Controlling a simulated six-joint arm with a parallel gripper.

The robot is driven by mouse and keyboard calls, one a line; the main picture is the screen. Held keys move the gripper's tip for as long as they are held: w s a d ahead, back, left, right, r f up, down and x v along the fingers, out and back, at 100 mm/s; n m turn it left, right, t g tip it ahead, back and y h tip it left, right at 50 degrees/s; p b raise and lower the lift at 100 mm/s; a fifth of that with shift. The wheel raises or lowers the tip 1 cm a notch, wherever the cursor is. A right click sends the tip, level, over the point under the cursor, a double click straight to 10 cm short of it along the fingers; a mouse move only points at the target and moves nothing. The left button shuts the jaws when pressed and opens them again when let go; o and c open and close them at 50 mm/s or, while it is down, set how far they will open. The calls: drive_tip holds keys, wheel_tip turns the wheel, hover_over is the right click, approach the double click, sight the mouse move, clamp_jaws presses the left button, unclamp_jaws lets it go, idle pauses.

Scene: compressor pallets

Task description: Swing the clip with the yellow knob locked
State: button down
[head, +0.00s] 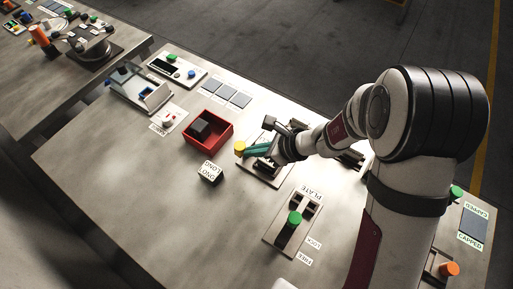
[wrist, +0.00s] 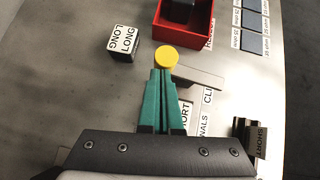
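The yellow knob (wrist: 167,57) is a round disc, seen from above at the tips of my gripper in the wrist view. It also shows in the head view (head: 239,146), at the left end of the clip station on the bench. My gripper (wrist: 163,72) has teal fingers that lie close together, with the tips right at the near edge of the knob. I see nothing clearly held between them. In the head view my gripper (head: 247,150) reaches low over the station from the right.
A red bin (head: 228,139) with a dark block stands left of the station. A block labelled LONG (head: 210,174) lies in front of it. A plate fixture with a green knob (head: 294,217) stands nearer the camera. The bench front left is clear.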

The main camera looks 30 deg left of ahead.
sight(238, 151)
drive_tip(key=shift+s+a, duration=0.35)
drive_tip(key=shift+s, duration=0.05)
drive_tip(key=m+t, duration=0.1)
drive_tip(key=a+m+t, duration=0.1)
drive_tip(key=m, duration=0.1)
drive_tip(key=s+m+t, duration=0.1)
drive_tip(key=shift+a+m+t, duration=0.3)
drive_tip(key=shift+a, duration=0.1)
drive_tip(key=shift+w+a, duration=0.1)
drive_tip(key=shift+a, duration=1.6)
drive_tip(key=v, duration=1.6)
